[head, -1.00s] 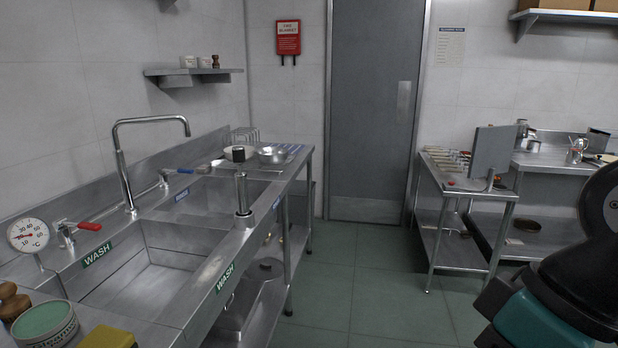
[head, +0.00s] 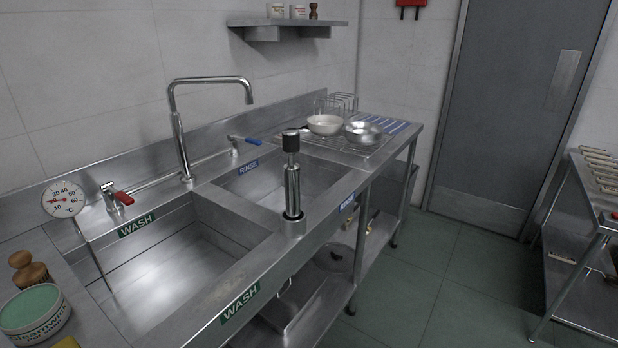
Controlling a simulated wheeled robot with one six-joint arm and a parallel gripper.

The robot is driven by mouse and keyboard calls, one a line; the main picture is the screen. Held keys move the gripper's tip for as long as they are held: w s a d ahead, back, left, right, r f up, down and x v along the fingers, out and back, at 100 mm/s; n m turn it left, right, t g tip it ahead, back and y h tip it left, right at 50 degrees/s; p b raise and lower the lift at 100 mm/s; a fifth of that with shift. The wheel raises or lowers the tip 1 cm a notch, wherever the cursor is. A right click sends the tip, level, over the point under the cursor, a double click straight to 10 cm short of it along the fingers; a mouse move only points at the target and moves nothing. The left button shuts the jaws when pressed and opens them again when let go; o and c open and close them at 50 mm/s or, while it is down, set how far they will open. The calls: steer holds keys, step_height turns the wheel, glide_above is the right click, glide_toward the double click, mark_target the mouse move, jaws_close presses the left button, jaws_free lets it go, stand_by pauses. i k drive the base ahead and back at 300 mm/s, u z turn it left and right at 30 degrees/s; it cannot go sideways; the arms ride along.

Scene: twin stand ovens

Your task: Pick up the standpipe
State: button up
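The standpipe appears to be the upright shiny metal tube (head: 292,188) with a black top (head: 290,141). It stands on the front rim of the steel sink unit, near the divider between the wash sink (head: 160,262) and the rinse sink (head: 262,188). Its lower end meets a dark ring at the rim. I cannot tell whether it sits in a hole or on the surface. Nothing is touching its sides. My gripper is not in view, so its state is hidden.
A tall swan-neck tap (head: 180,140) rises behind the sinks. A dial thermometer (head: 64,199) and a green-topped tin (head: 32,308) are at left. Bowls (head: 325,124) and a wire rack stand on the drainboard. The floor (head: 440,275) right of the unit is clear.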

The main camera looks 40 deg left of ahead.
mark_target(291, 136)
steer(key=u, duration=0.25)
steer(key=i, duration=0.7)
steer(key=u, duration=0.5)
